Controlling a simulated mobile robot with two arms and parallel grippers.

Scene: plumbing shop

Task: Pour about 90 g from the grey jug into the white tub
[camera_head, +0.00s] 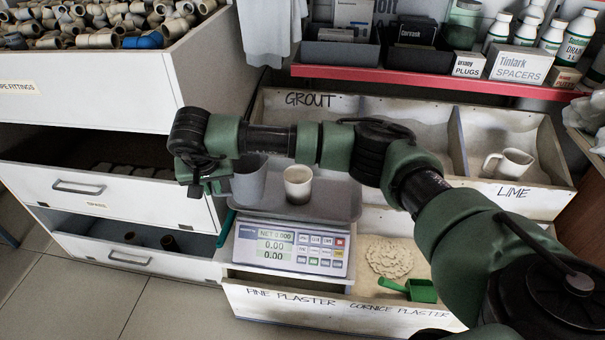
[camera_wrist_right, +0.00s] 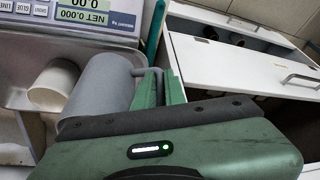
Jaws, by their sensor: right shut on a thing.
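The grey jug (camera_head: 249,180) is upright at the left end of the scale's grey pan (camera_head: 335,202); I cannot tell whether it rests on the pan or hangs just above it. My right gripper (camera_head: 217,183) is shut on the jug's handle from the left. In the wrist view the green fingers (camera_wrist_right: 158,88) hold the handle of the grey jug (camera_wrist_right: 100,88). The white tub (camera_head: 298,186) stands upright on the pan, just right of the jug, and also shows in the wrist view (camera_wrist_right: 50,88). The scale display (camera_head: 276,246) reads 0.00. The jug's contents are hidden. My left gripper is out of view.
White drawers (camera_head: 110,190) stand close on the left. Bins of grout and lime lie behind the scale, with a white jug (camera_head: 510,164) in the lime bin. A green scoop (camera_head: 420,290) lies front right. A red-edged shelf (camera_head: 420,82) with boxes and bottles is at the back.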

